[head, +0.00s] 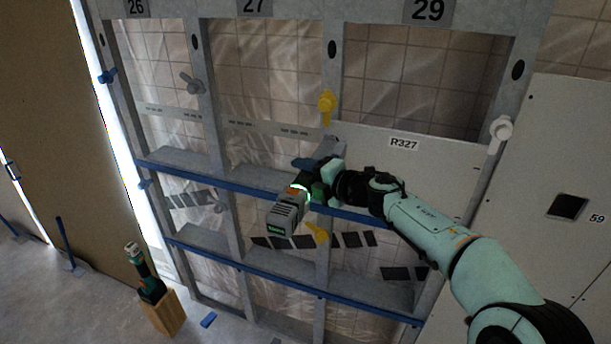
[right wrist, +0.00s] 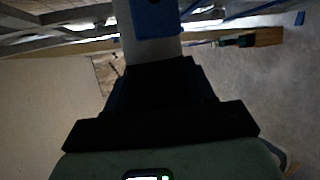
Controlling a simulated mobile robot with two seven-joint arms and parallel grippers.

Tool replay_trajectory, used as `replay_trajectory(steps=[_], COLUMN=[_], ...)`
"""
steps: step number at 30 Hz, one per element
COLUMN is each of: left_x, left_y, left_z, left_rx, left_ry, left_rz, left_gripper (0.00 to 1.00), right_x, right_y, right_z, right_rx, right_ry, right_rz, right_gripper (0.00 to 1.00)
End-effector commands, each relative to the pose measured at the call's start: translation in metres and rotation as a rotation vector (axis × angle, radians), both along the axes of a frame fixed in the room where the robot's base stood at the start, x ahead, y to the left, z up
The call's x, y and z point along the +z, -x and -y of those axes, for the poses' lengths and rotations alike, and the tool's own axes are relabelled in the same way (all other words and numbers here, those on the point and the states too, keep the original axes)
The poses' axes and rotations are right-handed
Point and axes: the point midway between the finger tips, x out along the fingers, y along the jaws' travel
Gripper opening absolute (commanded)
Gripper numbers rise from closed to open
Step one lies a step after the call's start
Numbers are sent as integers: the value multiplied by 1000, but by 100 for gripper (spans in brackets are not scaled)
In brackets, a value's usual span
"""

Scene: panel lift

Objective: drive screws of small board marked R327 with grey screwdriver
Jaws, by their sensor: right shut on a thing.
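The small board marked R327 (head: 440,170) is a pale panel in the bay under the 29 plate of the metal frame, spanning between two posts. My right gripper (head: 322,190) is shut on the grey screwdriver (head: 288,212), at the board's left end and in front of the post there. The screwdriver's grey body hangs to the left and below the gripper, with a lit ring on it. Its tip is hard to make out, so I cannot tell whether it touches a screw. In the right wrist view the dark jaws (right wrist: 155,100) hide most of the tool. My left gripper is not in view.
A green and black tool (head: 148,280) stands in a wooden block (head: 162,312) on the floor. Yellow clamps (head: 326,106) and a white one (head: 500,132) sit on the posts. A blue rail (head: 250,192) crosses the frame. A larger panel marked 59 (head: 570,160) stands at right.

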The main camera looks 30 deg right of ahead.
Motion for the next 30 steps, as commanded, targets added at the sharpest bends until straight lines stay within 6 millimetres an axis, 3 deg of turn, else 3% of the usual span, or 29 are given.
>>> replay_trajectory(steps=[4, 30], left_x=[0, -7], left_y=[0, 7], left_z=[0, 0], left_rx=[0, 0], left_ry=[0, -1], left_rz=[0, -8], left_gripper=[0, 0], right_x=[6, 4], right_y=[2, 29], right_z=[2, -34], right_rx=[-13, -1], right_ry=[3, 0], right_rz=[11, 8], right_gripper=[0, 0])
